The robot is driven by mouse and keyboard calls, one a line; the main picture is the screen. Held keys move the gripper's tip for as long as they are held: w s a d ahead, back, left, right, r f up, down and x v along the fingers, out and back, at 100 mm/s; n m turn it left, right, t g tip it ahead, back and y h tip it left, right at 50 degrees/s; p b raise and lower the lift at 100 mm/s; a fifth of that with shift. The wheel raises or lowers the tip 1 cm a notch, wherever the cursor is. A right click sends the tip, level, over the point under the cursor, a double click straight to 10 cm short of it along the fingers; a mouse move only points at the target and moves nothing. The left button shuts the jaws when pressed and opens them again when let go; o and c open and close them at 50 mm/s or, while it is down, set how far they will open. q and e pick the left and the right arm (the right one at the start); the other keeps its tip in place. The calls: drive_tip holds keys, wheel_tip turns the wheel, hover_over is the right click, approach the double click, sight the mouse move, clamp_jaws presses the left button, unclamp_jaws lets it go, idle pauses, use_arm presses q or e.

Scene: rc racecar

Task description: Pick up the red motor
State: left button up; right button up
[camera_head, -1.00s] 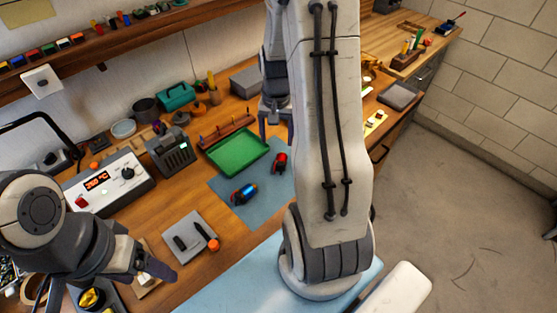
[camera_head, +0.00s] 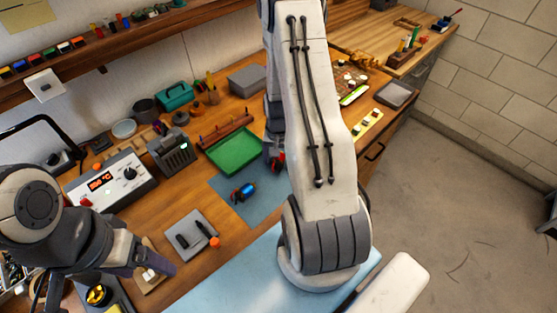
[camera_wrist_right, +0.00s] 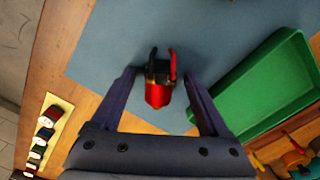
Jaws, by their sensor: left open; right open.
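The red motor (camera_head: 281,160) lies on the blue-grey mat (camera_head: 262,207), partly hidden by my right arm in the head view. In the right wrist view the red motor (camera_wrist_right: 158,95), with its black end and red and black leads, lies between the spread fingers of my right gripper (camera_wrist_right: 158,78). The gripper is open, with a gap on each side of the motor. In the head view that gripper (camera_head: 273,145) is mostly hidden behind my arm. My left gripper (camera_head: 150,264) is open at the lower left, far from the motor.
A blue motor (camera_head: 243,191) lies on the mat to the left. A green tray (camera_head: 236,152) stands close beside the red motor; its wall also shows in the wrist view (camera_wrist_right: 238,75). A grey pad with dark tools (camera_head: 191,235) lies toward the lower left.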

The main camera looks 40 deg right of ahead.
clamp_jaws()
idle(0.3)
